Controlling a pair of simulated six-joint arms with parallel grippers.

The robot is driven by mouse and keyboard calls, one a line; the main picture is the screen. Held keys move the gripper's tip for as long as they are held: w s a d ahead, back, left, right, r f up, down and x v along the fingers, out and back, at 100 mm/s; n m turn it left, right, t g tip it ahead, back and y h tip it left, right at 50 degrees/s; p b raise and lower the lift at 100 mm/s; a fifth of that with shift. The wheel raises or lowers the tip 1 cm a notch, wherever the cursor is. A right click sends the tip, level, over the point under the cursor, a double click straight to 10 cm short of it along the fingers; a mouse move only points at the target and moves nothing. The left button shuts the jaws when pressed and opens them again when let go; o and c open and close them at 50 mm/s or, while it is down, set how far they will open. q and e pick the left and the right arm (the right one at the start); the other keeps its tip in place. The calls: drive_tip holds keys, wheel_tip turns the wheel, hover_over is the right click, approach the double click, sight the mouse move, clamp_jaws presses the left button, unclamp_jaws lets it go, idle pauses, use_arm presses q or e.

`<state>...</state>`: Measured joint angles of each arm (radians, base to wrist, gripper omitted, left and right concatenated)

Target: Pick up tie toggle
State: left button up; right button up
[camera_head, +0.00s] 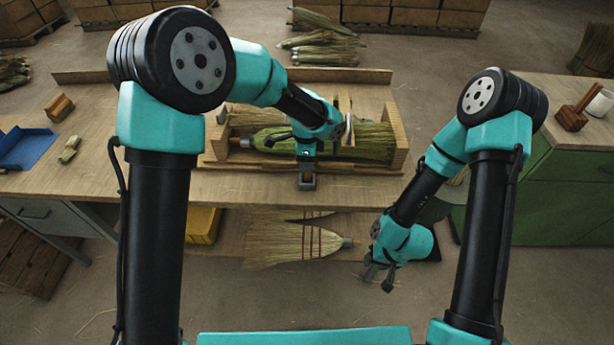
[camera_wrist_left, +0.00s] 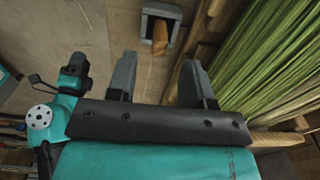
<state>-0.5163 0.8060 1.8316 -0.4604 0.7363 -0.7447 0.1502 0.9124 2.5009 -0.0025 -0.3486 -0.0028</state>
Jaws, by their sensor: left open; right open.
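A small wooden piece, which looks like the tie toggle (camera_wrist_left: 160,37), sits in a grey square-sided holder (camera_wrist_left: 146,20) at the top of the left wrist view. My left gripper (camera_wrist_left: 156,75) is open, its two dark fingers pointing toward the toggle with a visible gap before it. In the head view the left gripper (camera_head: 307,165) hangs over the front edge of the bench, and I cannot make out the toggle there. My right gripper (camera_head: 378,277) is open and empty, low in front of the bench at the right.
A wooden cradle (camera_head: 398,130) on the bench (camera_head: 110,180) holds green broom straw (camera_head: 372,143) behind the left gripper. A finished broom (camera_head: 282,243) lies on the lower shelf. A blue tray (camera_head: 28,148) is at left; a wooden mallet (camera_head: 572,118) is at right.

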sight(307, 177)
use_arm(q)
drive_tip(key=shift+d+f, duration=0.1)
drive_tip(key=shift+f, duration=2.5)
drive_tip(key=shift+c, duration=0.3)
clamp_jaws()
